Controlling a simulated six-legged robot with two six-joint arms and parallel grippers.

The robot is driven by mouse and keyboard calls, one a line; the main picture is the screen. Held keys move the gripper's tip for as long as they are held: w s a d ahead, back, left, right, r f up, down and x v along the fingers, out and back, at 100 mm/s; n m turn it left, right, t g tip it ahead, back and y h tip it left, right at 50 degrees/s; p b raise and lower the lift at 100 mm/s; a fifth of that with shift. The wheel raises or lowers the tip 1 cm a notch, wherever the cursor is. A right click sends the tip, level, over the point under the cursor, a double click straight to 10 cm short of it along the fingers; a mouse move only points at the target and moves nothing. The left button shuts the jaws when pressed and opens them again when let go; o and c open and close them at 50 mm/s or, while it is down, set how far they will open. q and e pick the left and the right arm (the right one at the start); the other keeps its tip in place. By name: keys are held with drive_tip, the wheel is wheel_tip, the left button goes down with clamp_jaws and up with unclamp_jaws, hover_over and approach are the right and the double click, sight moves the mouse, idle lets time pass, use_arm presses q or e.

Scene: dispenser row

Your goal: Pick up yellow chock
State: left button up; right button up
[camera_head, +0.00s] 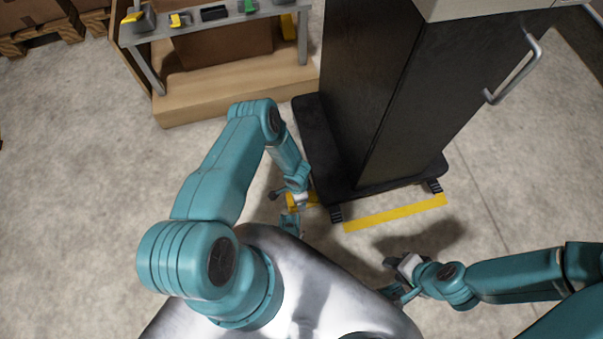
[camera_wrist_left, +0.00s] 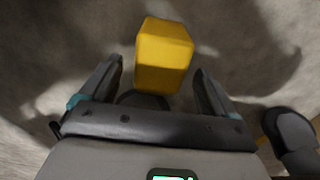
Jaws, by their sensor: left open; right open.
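The yellow chock (camera_wrist_left: 164,57) is a block on the concrete floor, seen in the left wrist view between and just beyond the finger tips. My left gripper (camera_wrist_left: 159,68) is open, with a finger on either side and no clear contact. In the head view the left gripper (camera_head: 284,207) is low beside the cabinet's near left corner, and the wrist hides most of the yellow chock (camera_head: 312,198). My right gripper (camera_head: 393,280) is open and empty over the floor at lower right.
A tall dark cabinet (camera_head: 375,90) with a metal handle (camera_head: 515,70) stands on a wheeled base (camera_head: 318,150). A yellow floor stripe (camera_head: 395,212) runs along its front. A grey shelf (camera_head: 215,30) with small items stands at upper left. The floor (camera_head: 80,140) at left is clear.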

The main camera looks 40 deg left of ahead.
use_arm(q)
wheel_tip(320, 180, down, 6)
drive_tip(key=b, duration=0.4)
drive_tip(key=shift+w+d+r, duration=0.1)
drive_tip(key=shift+w+d, duration=0.05)
drive_tip(key=shift+r, duration=0.2)
drive_tip(key=c, duration=1.2)
